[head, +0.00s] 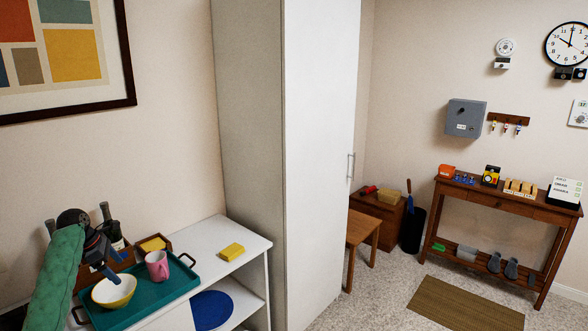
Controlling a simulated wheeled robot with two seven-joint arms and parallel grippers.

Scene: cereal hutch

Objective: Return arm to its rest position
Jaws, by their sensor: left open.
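My left arm comes in at the lower left. Its gripper (111,267) is open and empty, pointing down over the left part of a teal tray (165,291). It shows just above and beside a pale yellow bowl (114,292); I cannot tell whether it touches the bowl. A pink mug (157,265) stands on the tray to the right of the bowl. My right gripper does not show.
Dark bottles (114,233) stand behind the gripper. A tall white cabinet (318,150) rises to the right.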

